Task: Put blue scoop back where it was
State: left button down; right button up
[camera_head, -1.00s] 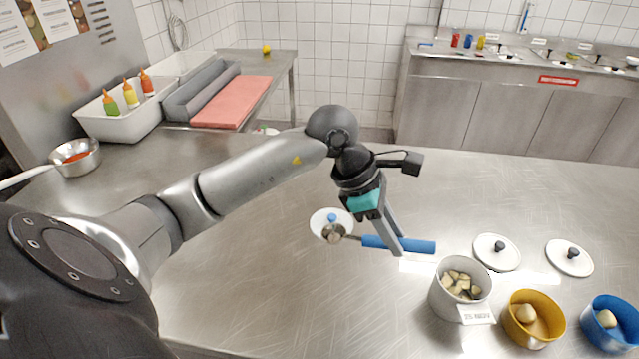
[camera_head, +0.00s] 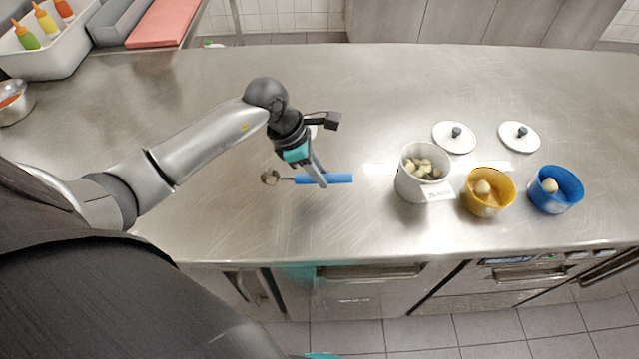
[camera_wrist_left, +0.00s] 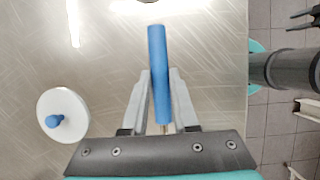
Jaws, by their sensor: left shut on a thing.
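The blue scoop (camera_head: 322,178) has a blue handle and a round metal bowl (camera_head: 270,177). My left gripper (camera_head: 321,181) is shut on it. The handle points right in the head view, toward the white pot, and the bowl points left. The scoop is over bare counter, apart from the pots; its exact height is hard to tell. In the left wrist view the blue handle (camera_wrist_left: 158,70) sits between the two fingers (camera_wrist_left: 160,100), and the bowl is hidden. My right gripper cannot be made out.
A white pot (camera_head: 409,186) with pale chunks, a yellow pot (camera_head: 487,205) and a blue pot (camera_head: 556,199) stand to the right. Two white lids (camera_head: 454,146) (camera_head: 519,145) lie behind them. A white lid with blue knob (camera_wrist_left: 62,115) lies near my gripper.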

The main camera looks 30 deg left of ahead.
aim_at(320, 195)
pick_arm(q)
jog(key=shift+f, duration=2.4)
jog(key=shift+f+b, duration=0.1)
jog(key=shift+b, duration=0.2)
jog(key=c, duration=0.7)
grip_release()
jog(key=v, duration=1.2)
jog(key=shift+p, duration=0.4)
